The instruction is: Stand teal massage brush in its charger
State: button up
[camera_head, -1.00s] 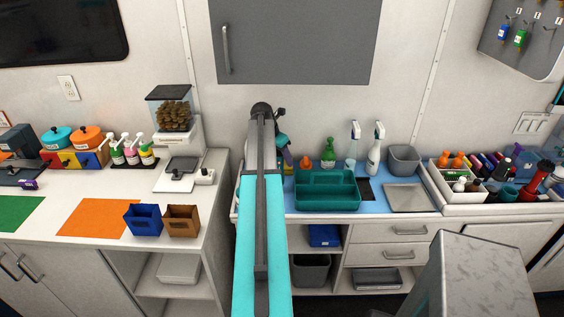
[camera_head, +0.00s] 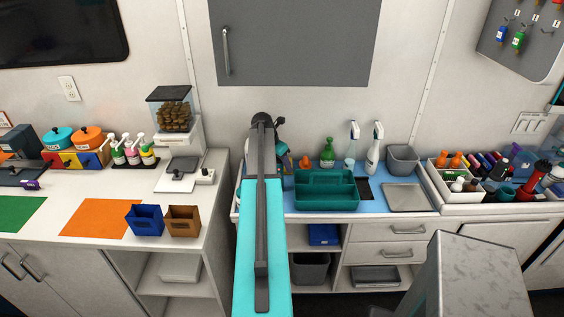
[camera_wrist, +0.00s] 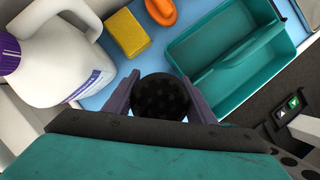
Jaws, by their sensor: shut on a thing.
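My gripper (camera_wrist: 153,98) has purple fingers, shut on a dark, round, dotted end in the wrist view, which I take to be the massage brush (camera_wrist: 160,96). The rest of the brush is hidden there. In the head view a small teal patch (camera_head: 281,149) shows beside my arm's far end, probably part of the brush or gripper. The gripper is above the blue-topped counter. I cannot surely identify the charger; a small white block (camera_head: 205,176) near the left counter's right edge could be it.
A teal divided tray (camera_head: 326,203) lies right of my arm. Spray bottles (camera_head: 373,150) and a grey bin (camera_head: 402,160) stand behind. Blue (camera_head: 144,219) and brown (camera_head: 183,220) boxes stand left.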

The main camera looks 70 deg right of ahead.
jog(key=shift+f, duration=0.15)
jog(key=o, duration=1.4)
jog(key=shift+b+v, duration=1.25)
jog(key=shift+v, duration=2.65)
jog(key=shift+o, duration=0.6)
